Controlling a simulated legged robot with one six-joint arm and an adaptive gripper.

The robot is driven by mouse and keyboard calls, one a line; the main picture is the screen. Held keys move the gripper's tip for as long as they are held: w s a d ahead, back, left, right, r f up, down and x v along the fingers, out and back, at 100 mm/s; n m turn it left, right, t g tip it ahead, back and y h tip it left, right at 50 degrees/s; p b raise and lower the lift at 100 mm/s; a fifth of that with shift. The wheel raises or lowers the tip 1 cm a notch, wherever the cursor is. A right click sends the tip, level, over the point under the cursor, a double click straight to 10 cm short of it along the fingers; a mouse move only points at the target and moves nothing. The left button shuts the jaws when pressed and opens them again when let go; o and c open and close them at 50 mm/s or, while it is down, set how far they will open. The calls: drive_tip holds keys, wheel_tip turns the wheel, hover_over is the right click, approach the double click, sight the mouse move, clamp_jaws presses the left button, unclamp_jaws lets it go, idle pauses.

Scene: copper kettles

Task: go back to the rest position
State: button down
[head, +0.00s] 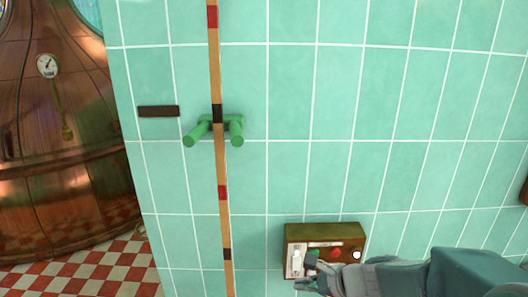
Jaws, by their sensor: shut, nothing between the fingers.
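My gripper (306,285) is at the bottom of the head view, its arm reaching in from the lower right. Its fingers are shut with nothing seen between them. It is in front of the lower part of a brown-green control box (325,232) on the tiled wall. The box has a pale switch plate (295,262) at its left, a red button (335,253) and a white round knob or lamp (357,255). The gripper and wrist hide part of the box front. I cannot tell whether the fingers touch it.
A banded wooden pole (222,170) stands upright between two green pegs (236,134) on the wall. A dark plate (158,111) is left of it. A copper kettle (70,150) with a gauge (47,65) stands at the left on checkered floor (100,270). Wall right of the pole is mostly clear.

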drive_tip(key=s+d+r+n+h, duration=0.3)
drive_tip(key=s+r+n+h, duration=0.1)
drive_tip(key=s+n, duration=0.4)
drive_tip(key=s+d+r+n+h, duration=0.3)
drive_tip(key=s+r+n+h, duration=0.1)
drive_tip(key=s+n, duration=0.5)
drive_tip(key=shift+d+r+n+h, duration=0.2)
drive_tip(key=shift+r+n+h, duration=0.2)
drive_tip(key=shift+n, duration=0.7)
drive_tip(key=shift+d, duration=0.1)
